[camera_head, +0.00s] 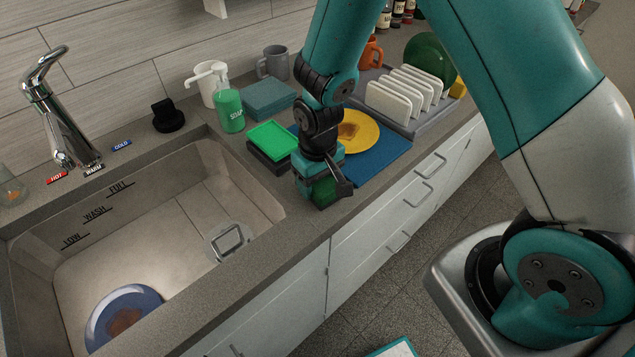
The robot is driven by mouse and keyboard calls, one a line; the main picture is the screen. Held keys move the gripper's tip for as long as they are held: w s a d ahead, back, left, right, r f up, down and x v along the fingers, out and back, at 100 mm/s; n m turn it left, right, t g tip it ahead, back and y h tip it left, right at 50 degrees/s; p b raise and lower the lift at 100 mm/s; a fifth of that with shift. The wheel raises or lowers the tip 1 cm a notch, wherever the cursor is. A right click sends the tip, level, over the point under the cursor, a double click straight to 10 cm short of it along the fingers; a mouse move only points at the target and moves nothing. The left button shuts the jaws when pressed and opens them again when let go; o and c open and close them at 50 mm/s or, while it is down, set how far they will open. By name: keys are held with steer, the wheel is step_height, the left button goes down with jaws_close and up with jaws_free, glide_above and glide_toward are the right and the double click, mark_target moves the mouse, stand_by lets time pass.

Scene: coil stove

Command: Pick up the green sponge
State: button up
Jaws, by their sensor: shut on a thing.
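The green sponge (324,193) shows as a small dark green block low between the jaws of my gripper (326,190). My gripper points down over the counter's front edge, just right of the sink, and is shut on it. The fingers and the wrist hide much of the sponge, and I cannot tell whether it touches the counter. A flat bright green pad (272,137) lies on a black holder (270,154) just behind and left of the gripper.
A blue mat (382,162) with a yellow plate (362,131) lies right of the gripper. Behind are a dish rack (413,124), a soap bottle (230,110) and folded teal cloths (268,97). The sink (170,222) at left holds a soiled blue plate (123,314).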

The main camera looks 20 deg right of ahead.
step_height(320, 180, up, 20)
steer(key=b, duration=0.2)
steer(key=shift+f, duration=0.15)
steer(key=shift+o, duration=0.5)
steer(key=shift+c, duration=0.3)
